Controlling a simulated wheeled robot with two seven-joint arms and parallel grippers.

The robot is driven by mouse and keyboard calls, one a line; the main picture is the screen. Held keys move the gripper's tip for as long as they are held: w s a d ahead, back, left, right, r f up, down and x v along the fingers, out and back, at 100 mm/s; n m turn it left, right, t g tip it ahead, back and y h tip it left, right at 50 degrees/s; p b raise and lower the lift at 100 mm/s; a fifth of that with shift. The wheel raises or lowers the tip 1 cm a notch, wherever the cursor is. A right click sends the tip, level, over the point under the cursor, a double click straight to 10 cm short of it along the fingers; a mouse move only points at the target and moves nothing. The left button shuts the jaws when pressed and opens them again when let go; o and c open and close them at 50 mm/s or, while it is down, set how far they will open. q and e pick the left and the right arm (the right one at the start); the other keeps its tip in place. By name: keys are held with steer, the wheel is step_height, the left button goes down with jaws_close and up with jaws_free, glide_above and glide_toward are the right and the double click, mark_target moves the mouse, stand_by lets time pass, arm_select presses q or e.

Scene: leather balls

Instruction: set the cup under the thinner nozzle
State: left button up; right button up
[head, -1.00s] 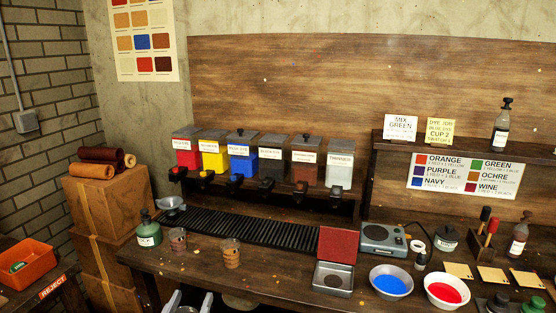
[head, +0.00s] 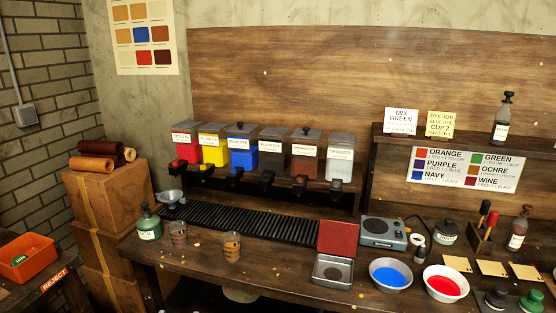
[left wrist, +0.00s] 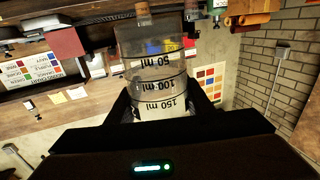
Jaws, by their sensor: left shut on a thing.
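My left gripper (left wrist: 162,118) is shut on a clear cup (left wrist: 160,80) with black 50, 100 and 150 ml marks, seen in the left wrist view. Neither this gripper nor the held cup shows in the head view. The thinner container (head: 339,163) is the rightmost in the row on the dispenser shelf. Its dark nozzle (head: 336,186) sticks out below its front, over the black ribbed rack (head: 250,222). My right gripper is in neither view.
The red, yellow, blue and darker dye containers (head: 242,150) line up left of the thinner. A green bottle (head: 148,225) and a small metal bowl (head: 171,198) stand at the rack's left end.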

arm_select(q)
steer(key=shift+s+f, duration=0.25)
steer(key=shift+s, duration=0.6)
steer(key=shift+s+f, duration=0.2)
steer(key=shift+s, duration=0.6)
steer(key=shift+s+f, duration=0.25)
steer(key=shift+s, duration=0.6)
